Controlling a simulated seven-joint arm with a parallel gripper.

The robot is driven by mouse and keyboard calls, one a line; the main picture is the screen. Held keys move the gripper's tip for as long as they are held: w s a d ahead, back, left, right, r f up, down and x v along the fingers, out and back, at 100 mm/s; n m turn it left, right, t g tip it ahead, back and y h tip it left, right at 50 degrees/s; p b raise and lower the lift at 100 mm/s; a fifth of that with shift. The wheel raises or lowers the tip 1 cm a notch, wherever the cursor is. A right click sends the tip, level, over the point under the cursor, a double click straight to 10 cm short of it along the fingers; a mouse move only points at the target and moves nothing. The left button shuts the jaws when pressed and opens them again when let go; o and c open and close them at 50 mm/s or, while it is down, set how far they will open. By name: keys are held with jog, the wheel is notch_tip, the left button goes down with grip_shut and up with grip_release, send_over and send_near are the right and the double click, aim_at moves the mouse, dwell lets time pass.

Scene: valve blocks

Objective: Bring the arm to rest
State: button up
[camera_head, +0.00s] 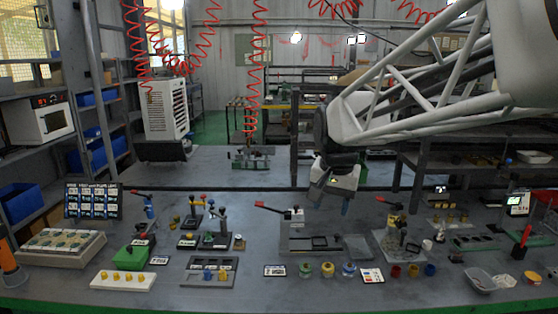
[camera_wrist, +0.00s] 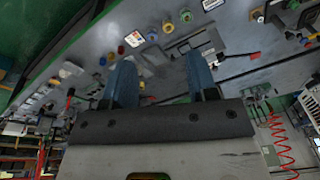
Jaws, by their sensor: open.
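My gripper (camera_head: 337,203) hangs above the middle right of the grey workbench (camera_head: 215,291) in the head view, clear of the fixtures below. In the wrist view its two blue fingers (camera_wrist: 160,82) stand wide apart with nothing between them. The gripper is open and empty. My arm reaches in from the upper right of the head view.
Below and left of the gripper is a grey fixture with a red-handled clamp (camera_head: 293,216). Several small colored cups, including a green one (camera_head: 305,270), stand near the front. A green block (camera_head: 130,258) sits left. Red coiled hoses (camera_head: 255,75) hang behind.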

jog(key=s+d+f+n, duration=0.1)
jog(key=s+d+f, duration=0.1)
jog(key=s, duration=0.6)
jog(key=s+d+f+n, duration=0.1)
jog(key=s+f, duration=0.3)
jog(key=s, duration=0.4)
jog(key=s+d+f+n, duration=0.2)
jog(key=s+d+f, duration=0.1)
jog(key=s, duration=0.6)
jog(key=shift+d+t, duration=0.4)
jog(key=shift+d, duration=0.05)
